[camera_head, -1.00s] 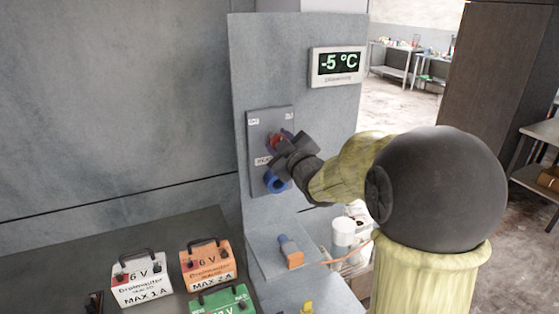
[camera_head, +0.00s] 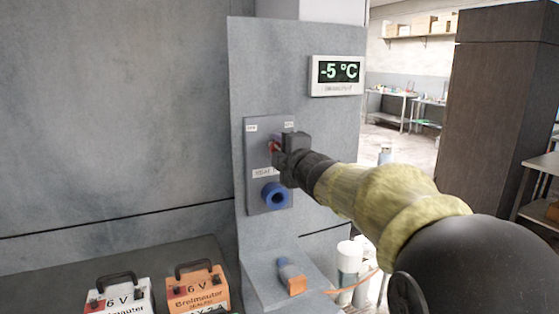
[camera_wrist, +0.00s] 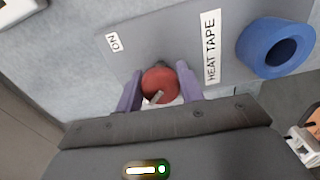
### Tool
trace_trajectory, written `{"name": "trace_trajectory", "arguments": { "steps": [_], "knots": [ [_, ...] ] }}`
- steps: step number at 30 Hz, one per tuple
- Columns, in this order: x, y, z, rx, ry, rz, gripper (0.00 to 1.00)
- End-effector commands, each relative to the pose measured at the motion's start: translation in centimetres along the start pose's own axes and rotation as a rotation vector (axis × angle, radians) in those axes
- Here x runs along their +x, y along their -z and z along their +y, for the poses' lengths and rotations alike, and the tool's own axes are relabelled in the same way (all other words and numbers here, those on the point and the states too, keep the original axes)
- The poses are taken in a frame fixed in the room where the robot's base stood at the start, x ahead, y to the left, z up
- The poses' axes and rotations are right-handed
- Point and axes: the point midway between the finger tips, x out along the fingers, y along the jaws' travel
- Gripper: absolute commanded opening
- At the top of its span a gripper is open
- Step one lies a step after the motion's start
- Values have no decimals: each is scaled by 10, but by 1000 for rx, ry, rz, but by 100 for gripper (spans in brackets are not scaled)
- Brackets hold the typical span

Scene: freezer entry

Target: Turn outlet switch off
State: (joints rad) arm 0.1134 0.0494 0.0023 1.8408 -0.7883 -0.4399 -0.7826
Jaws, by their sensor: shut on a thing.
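The outlet switch is a round red knob (camera_wrist: 159,84) with a pale pointer mark, on a grey panel (camera_head: 259,193) fixed to the upright grey wall plate. In the wrist view my gripper (camera_wrist: 160,92) has one purple finger on each side of the knob and is shut on it. The panel carries an "ON" label and a "HEAT TAPE" label (camera_wrist: 211,48). A blue round socket (camera_wrist: 277,48) sits beside that label. In the head view my gripper (camera_head: 277,147) covers most of the knob, and the socket (camera_head: 274,195) shows below it.
A display reading -5 °C (camera_head: 337,75) hangs above the panel. A blue and orange plug (camera_head: 291,276) lies on the grey ledge below.

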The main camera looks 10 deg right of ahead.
Motion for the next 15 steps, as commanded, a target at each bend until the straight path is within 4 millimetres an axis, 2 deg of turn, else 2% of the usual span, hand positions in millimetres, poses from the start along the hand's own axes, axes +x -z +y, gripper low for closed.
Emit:
{"name": "trace_trajectory", "arguments": {
  "steps": [15],
  "knots": [
    [0,1,-1,-67,3,1,15]
  ]
}}
